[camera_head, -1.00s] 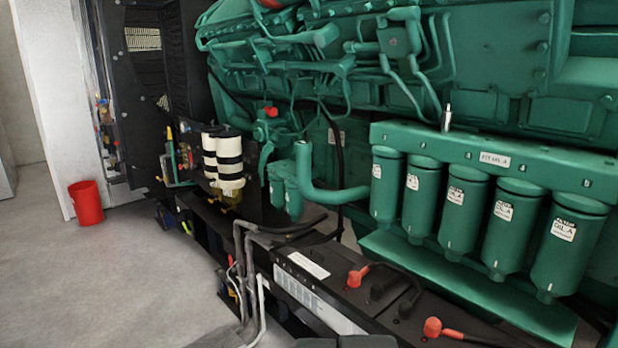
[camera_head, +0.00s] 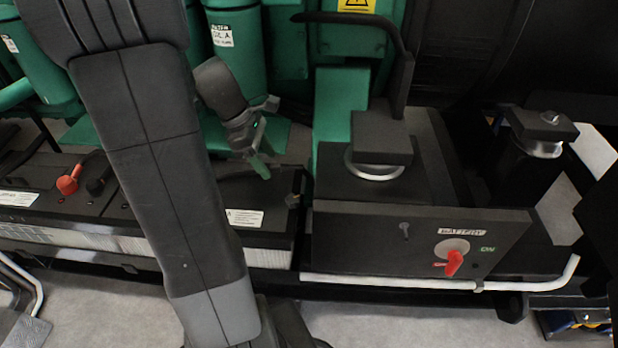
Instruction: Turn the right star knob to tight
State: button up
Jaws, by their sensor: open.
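My gripper (camera_head: 262,136) is open at the end of my dark arm, in the upper middle left of the head view. It is empty and hangs in front of the green filters and above the black battery boxes. I cannot make out a star knob for certain. A red rotary handle (camera_head: 454,263) on a round pale plate sits on the black panel labelled BATTERY, to the right of and below my gripper. The word ON stands beside it. My gripper is well apart from this handle.
A black battery box (camera_head: 248,218) with a red terminal cap (camera_head: 68,184) stands at left, partly behind my arm. Black mounts (camera_head: 382,138) with metal discs stand above the panel. A white pipe (camera_head: 430,284) runs under the panel. Grey floor (camera_head: 372,328) is free in front.

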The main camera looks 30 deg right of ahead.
aim_at(293, 198)
jog(key=b+x, duration=0.2)
jog(key=x, duration=1.1)
jog(key=shift+s+d+f, duration=0.1)
jog(key=shift+d+f, duration=0.15)
jog(key=shift+f, duration=0.05)
jog(key=shift+c, duration=0.3)
jog(key=c, duration=0.9)
